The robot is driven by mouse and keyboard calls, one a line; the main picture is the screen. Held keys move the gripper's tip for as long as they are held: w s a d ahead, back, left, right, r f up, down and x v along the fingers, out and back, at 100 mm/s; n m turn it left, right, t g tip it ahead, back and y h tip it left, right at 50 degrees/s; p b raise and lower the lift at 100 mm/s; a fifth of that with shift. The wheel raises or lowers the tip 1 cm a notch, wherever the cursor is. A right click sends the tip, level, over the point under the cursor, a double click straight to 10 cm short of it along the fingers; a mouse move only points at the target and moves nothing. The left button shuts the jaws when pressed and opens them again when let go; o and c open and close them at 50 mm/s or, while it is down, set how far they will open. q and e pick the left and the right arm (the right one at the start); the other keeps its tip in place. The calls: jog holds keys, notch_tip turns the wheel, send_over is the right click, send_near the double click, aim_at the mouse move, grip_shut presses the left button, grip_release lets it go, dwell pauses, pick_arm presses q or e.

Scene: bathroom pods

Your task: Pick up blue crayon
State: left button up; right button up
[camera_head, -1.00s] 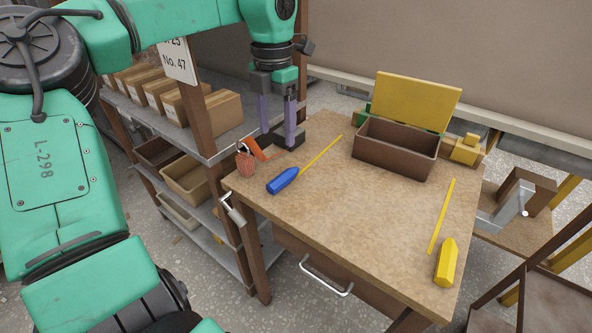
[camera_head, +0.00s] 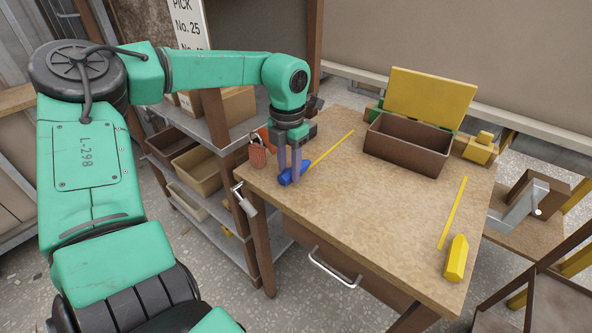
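The blue crayon (camera_head: 286,180), a short thick piece with a pointed end, lies on the wooden table near its left front edge. My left gripper (camera_head: 290,178) points down at it from above, with its two purple-grey fingers at the crayon and partly covering it. The fingertips are low, close to the table top. The gap between the fingers looks narrow, but I cannot tell whether they press on the crayon. My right gripper is not in view.
A thin yellow stick (camera_head: 332,149) lies just right of the crayon. A red padlock (camera_head: 257,153) is at the left edge. A brown open box (camera_head: 405,146) stands at the back. A yellow crayon (camera_head: 456,259) and another stick (camera_head: 452,213) lie at right. The table middle is clear.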

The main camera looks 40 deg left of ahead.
pick_arm(q)
grip_shut()
